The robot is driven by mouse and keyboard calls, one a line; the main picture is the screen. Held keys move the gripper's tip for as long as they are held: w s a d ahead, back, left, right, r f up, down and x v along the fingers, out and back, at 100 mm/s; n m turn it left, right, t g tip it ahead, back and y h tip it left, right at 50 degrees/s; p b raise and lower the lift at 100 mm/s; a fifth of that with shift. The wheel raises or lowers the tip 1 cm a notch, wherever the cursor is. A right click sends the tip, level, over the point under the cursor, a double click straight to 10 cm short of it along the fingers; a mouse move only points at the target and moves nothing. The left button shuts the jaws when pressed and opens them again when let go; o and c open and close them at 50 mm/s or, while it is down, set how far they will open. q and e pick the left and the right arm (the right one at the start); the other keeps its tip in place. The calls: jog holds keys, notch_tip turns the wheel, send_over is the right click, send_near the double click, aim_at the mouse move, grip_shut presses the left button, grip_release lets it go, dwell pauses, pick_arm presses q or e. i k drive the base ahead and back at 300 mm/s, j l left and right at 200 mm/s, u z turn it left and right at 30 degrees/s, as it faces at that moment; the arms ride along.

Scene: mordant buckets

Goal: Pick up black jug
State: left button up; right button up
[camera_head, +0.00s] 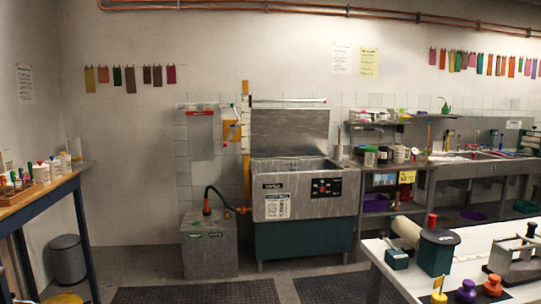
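I cannot make out a black jug for certain in the head view. Neither my left nor my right gripper is in view.
A steel sink unit (303,193) stands at the back wall, with a grey box (209,243) beside it. A white table (478,246) with a dark green canister (437,252) is at right front. A wooden-topped table (45,194) is at left. Dark floor mats (197,292) lie between.

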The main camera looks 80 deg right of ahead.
aim_at(383, 151)
jog(key=z, duration=3.6)
jog(key=i+j+u, duration=0.35)
jog(key=i, duration=0.45)
jog(key=i+j+u, duration=0.1)
jog(key=i+u, duration=0.25)
jog(key=i, duration=0.45)
jog(key=i+l+u, duration=0.1)
jog(key=i+u, duration=0.25)
jog(key=i, duration=0.5)
jog(key=i+z, duration=0.15)
jog(key=i, duration=0.35)
jog(key=i+z, duration=0.2)
jog(key=i, duration=0.3)
jog(key=i+j+z, duration=0.15)
jog(key=i, duration=0.4)
jog(key=i+j+z, duration=0.15)
jog(key=i, duration=0.35)
jog(key=i+l+z, duration=0.3)
jog(key=i, duration=0.2)
jog(key=i+l+z, duration=0.25)
jog(key=i, duration=0.25)
jog(key=i+l+z, duration=0.1)
jog(key=l, duration=0.25)
jog(key=i+l+z, duration=0.1)
jog(key=i+l, duration=0.15)
jog(key=i+l+z, duration=0.1)
jog(key=l, duration=0.35)
jog(key=i, duration=0.1)
